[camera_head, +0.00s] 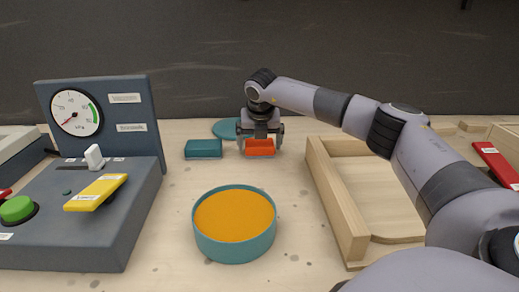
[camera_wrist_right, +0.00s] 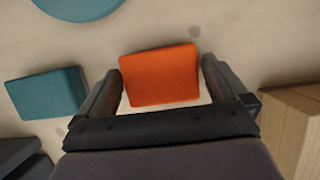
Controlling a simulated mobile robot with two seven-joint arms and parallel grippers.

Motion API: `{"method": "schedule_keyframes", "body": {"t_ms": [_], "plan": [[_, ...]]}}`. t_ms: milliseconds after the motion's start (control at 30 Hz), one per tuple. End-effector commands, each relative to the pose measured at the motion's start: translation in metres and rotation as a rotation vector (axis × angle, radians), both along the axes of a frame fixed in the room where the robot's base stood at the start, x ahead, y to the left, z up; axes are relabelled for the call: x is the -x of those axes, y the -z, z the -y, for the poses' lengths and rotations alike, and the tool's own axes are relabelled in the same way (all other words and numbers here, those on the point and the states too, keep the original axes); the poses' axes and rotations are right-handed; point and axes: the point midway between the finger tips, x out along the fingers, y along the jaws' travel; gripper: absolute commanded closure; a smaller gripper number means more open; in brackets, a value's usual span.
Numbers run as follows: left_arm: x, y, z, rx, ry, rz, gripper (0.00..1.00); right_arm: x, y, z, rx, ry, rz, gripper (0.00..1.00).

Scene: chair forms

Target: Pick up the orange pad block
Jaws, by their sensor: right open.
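The orange pad block (camera_head: 259,148) lies on the pale tabletop in the head view, at the middle back. My right gripper (camera_head: 260,140) is over it, pointing down, with its fingers on either side. In the right wrist view the orange block (camera_wrist_right: 161,76) sits between the two open fingers of the right gripper (camera_wrist_right: 161,88). A narrow gap shows at the right finger; whether the left finger touches the block I cannot tell. My left gripper is not in view.
A teal block (camera_head: 203,149) lies just left of the orange one, and a flat teal disc (camera_head: 226,128) lies behind. A round teal dish (camera_head: 235,245) with orange filling stands in front. A wooden frame (camera_head: 340,205) is at right, a control panel (camera_head: 75,235) at left.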

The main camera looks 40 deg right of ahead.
Motion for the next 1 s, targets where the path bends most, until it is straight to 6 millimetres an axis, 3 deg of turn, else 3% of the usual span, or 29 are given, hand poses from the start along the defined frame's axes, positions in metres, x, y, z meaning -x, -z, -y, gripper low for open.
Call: {"method": "schedule_keyframes", "body": {"t_ms": [300, 433, 467, 767, 1000], "plan": [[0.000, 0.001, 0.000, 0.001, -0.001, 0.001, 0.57, -0.002, 0.006, 0.002, 0.000, 0.000, 0.001, 0.00], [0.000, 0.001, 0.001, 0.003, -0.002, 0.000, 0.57, -0.002, 0.006, 0.002, 0.000, 0.000, 0.001, 0.42], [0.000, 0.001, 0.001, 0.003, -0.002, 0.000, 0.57, -0.002, 0.006, 0.002, 0.000, 0.000, 0.001, 0.44], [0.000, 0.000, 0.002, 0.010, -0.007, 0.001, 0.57, -0.002, 0.004, 0.002, 0.000, -0.001, 0.003, 0.44], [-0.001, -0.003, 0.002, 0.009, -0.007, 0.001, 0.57, -0.003, -0.019, 0.001, -0.001, -0.001, 0.006, 0.44]]}}
